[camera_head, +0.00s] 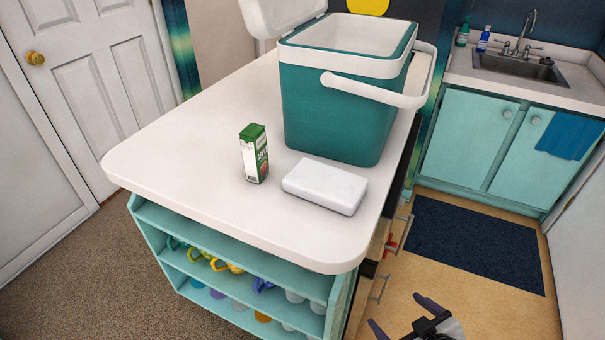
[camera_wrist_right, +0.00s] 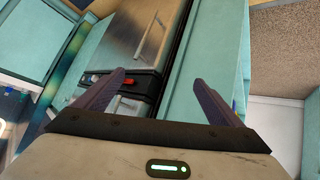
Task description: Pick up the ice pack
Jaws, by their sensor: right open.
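The ice pack (camera_head: 325,186) is a white, rounded slab lying flat on the white countertop (camera_head: 180,150), in front of the cooler. My right gripper (camera_head: 403,315) is at the bottom right of the head view, below and to the right of the counter's corner, well apart from the ice pack. In the right wrist view its two purple fingers (camera_wrist_right: 157,85) are spread with nothing between them. The ice pack does not show in the wrist view. My left gripper is not in view.
A green juice carton (camera_head: 254,155) stands to the left. Shelves with mugs (camera_head: 228,266) sit below the counter. Floor right of the counter is open.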

